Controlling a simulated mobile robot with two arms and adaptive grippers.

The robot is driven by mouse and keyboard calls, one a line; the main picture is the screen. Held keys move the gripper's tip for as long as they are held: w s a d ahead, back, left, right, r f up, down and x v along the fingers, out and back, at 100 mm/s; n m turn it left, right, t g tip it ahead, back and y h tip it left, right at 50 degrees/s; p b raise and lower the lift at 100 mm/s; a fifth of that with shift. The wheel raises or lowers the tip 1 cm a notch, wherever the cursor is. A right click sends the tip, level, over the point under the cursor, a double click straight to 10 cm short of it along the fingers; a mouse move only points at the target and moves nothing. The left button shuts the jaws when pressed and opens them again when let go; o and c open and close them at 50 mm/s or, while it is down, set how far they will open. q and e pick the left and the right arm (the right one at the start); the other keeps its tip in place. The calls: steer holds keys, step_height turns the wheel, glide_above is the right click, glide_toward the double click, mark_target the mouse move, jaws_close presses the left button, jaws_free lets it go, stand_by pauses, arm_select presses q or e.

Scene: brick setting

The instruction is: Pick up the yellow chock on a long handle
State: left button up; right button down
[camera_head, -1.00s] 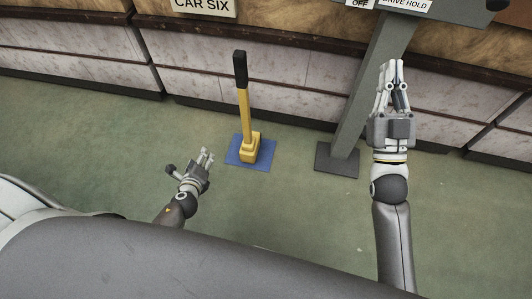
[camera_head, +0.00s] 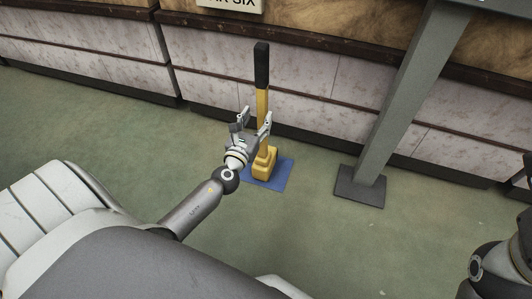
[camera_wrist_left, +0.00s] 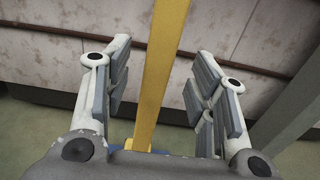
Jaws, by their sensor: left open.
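The yellow chock (camera_head: 265,164) stands upright on a blue mat (camera_head: 280,182) on the floor. Its long yellow handle (camera_head: 262,103) rises to a black grip (camera_head: 262,65) at the top. My left gripper (camera_head: 256,118) is open at the yellow part of the handle, below the black grip. In the left wrist view the yellow handle (camera_wrist_left: 160,75) runs between the two open fingers (camera_wrist_left: 156,85), with a gap on either side. My right gripper is out of view; only part of my right arm shows at the right edge.
A low panelled wall (camera_head: 310,80) with dark rails runs behind the chock. A grey post (camera_head: 412,95) on a dark foot plate (camera_head: 360,186) stands to the right. Green floor (camera_head: 330,245) is clear in front of the mat.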

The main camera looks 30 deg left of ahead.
mark_target(261, 112)
arm_select(q)
steer(key=shift+b+x, duration=0.65)
steer(key=shift+x, duration=2.7)
steer(key=shift+f, duration=0.15)
steer(key=shift+c, duration=0.2)
jaws_close()
steer(key=shift+r, duration=0.3)
